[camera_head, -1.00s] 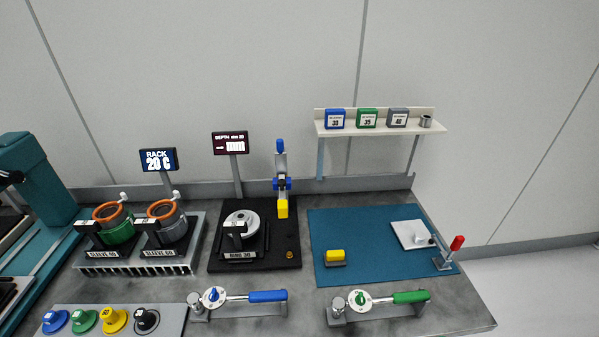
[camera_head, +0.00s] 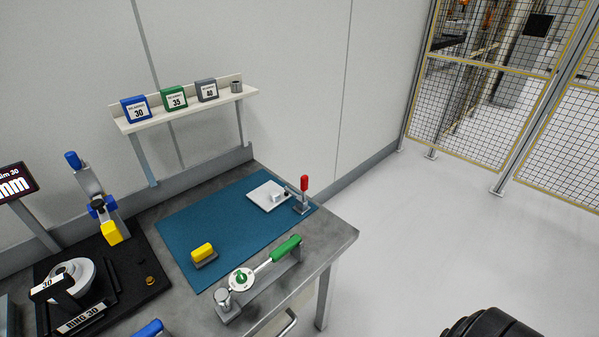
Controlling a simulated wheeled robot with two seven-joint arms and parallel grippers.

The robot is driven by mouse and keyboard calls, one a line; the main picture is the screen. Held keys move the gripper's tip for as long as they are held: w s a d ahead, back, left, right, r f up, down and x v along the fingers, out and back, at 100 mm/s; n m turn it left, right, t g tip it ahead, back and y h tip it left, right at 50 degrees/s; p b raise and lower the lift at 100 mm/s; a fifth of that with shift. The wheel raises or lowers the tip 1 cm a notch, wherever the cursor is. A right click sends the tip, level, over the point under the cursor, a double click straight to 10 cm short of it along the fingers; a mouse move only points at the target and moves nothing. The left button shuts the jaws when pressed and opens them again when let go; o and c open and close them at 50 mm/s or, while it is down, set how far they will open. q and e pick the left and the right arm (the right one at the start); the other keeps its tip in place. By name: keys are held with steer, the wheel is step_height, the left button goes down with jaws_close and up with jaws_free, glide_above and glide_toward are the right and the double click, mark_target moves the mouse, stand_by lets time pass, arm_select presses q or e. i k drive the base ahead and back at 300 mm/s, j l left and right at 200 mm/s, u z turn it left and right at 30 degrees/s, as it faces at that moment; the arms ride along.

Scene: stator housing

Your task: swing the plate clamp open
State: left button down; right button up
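The plate clamp (camera_head: 302,196) is a small metal toggle clamp with an upright red handle (camera_head: 304,183), at the right end of the blue mat. Its arm points left to the white plate (camera_head: 264,197), which lies on the mat with a small pale block on it. The arm's tip is at the plate's right side; whether it presses on the plate is too small to tell. Neither gripper shows. A black rounded part at the bottom right edge looks like part of my own arm, well away from the clamp.
The blue mat (camera_head: 205,245) also carries a yellow-topped block (camera_head: 203,253). A green-handled tool (camera_head: 285,249) rests in a holder at the table's front. A shelf (camera_head: 187,111) with labelled boxes is behind. Open floor and a mesh fence (camera_head: 490,110) are to the right.

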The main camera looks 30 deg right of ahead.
mark_target(304, 180)
steer(key=z, duration=1.05)
